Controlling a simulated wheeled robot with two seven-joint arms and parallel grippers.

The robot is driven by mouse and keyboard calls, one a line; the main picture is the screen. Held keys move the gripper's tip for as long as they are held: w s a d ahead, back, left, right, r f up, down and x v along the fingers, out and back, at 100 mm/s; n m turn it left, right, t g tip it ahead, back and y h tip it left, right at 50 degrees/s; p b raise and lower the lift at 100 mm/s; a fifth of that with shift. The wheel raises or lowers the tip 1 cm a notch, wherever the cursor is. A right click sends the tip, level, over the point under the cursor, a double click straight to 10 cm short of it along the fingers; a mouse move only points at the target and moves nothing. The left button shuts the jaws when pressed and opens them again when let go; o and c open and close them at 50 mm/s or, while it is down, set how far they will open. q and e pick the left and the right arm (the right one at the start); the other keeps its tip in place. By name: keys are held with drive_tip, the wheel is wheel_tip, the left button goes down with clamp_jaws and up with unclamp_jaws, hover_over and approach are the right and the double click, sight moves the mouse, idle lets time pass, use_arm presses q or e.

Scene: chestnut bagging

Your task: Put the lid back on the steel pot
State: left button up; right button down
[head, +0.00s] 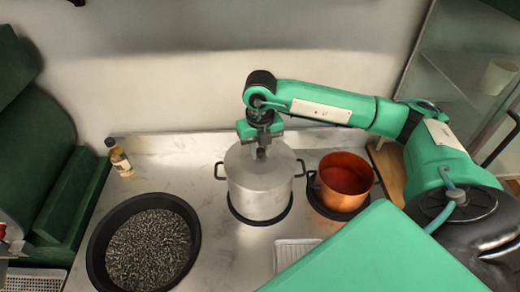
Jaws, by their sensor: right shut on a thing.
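The steel pot (260,198) stands upright on a round dark pad in the middle of the counter, with a dark handle on each side. Its pale grey lid (243,160) lies at the pot's top; I cannot tell whether it is fully seated on the rim. My right gripper (261,150) points down over the lid's middle and is shut on the lid's knob, which the fingers mostly hide. My left gripper is not in view.
A copper pot (342,196) with red contents stands close to the right of the steel pot. A wide black pan (96,262) of dark pieces is at the front left. A small bottle (120,158) stands at the back left. A white ribbed tray (284,258) lies in front.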

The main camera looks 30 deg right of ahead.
drive_tip(key=c, duration=1.1)
unclamp_jaws()
drive_tip(key=shift+o, duration=0.4)
drive_tip(key=o, duration=0.4)
drive_tip(key=shift+r, duration=0.1)
drive_tip(key=shift+r+p, duration=1.65)
drive_tip(key=shift+r, duration=1.8)
